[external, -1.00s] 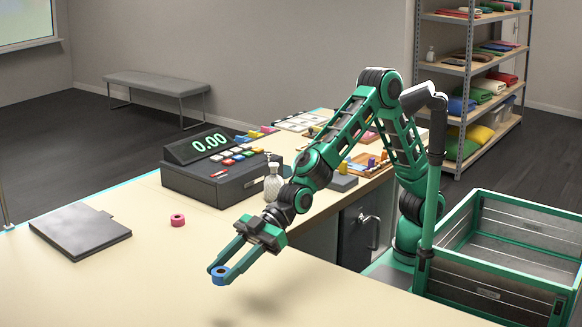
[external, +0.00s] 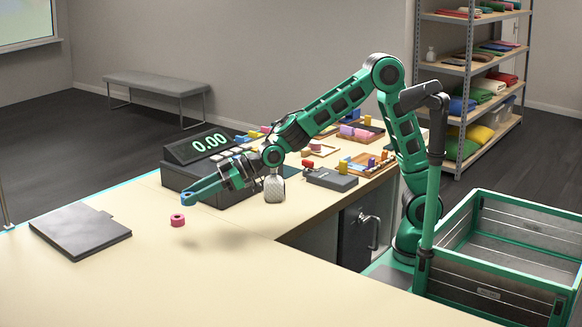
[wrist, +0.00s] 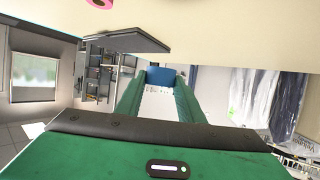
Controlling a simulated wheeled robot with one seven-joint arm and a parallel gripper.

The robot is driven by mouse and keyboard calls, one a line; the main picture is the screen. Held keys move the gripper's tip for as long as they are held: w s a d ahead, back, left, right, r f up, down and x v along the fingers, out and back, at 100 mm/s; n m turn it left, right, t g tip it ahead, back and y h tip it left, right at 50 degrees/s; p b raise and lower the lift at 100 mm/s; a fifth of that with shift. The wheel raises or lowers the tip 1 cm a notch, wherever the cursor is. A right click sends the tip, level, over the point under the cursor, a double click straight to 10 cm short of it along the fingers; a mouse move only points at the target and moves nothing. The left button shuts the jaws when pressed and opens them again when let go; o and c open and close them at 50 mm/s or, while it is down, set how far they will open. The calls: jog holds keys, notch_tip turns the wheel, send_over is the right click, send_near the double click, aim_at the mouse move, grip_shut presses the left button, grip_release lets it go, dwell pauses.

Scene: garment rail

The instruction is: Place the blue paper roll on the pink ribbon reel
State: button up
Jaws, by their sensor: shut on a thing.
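The pink ribbon reel (external: 178,220) stands on the cream counter, right of the dark flat folder. Part of it shows at the top edge of the wrist view (wrist: 100,3). My gripper (external: 188,197) is shut on the blue paper roll (external: 187,199), held between the fingertips above the counter. The roll shows as a blue block between the green fingers in the wrist view (wrist: 160,77). In the external view it appears just above and slightly right of the reel, apart from it.
A dark folder (external: 80,231) lies left of the reel. A cash register (external: 205,180) with a lit display and a glass bottle (external: 274,187) stand behind and right of my gripper. The front counter (external: 200,285) is clear.

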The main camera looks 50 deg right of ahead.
jog(key=w+d+m+t+h, duration=0.1)
jog(key=w+d, duration=0.4)
jog(key=d, duration=0.4)
jog(key=w+d+r+m+t+h, duration=0.1)
jog(key=w+d+m+h, duration=0.1)
jog(key=w+d, duration=0.3)
jog(key=w+d+m+t+h, duration=0.1)
jog(key=w+d, duration=0.5)
jog(key=d, duration=0.7)
jog(key=shift+d+r+m+t+h, duration=0.15)
jog(key=shift+d+m+t+h, duration=0.1)
jog(key=shift+m+t+h, duration=0.25)
jog(key=d, duration=0.3)
jog(key=w+d+m+h, duration=0.1)
jog(key=d, duration=0.3)
jog(key=w+d+m+t, duration=0.1)
jog(key=d, duration=0.3)
jog(key=shift+w+d+r+h, duration=0.15)
jog(key=shift+d+r+h, duration=0.05)
jog(key=shift+h, duration=0.2)
jog(key=d+m+h, duration=0.3)
jog(key=d, duration=1.3)
jog(key=m+h, duration=0.3)
jog(key=h, duration=0.1)
send_over(317, 143)
jog(key=shift+t, duration=0.3)
notch_tip(317, 143, down, 6)
jog(key=shift+a+f, duration=0.1)
jog(key=shift+a, duration=0.05)
jog(key=shift+f, duration=2)
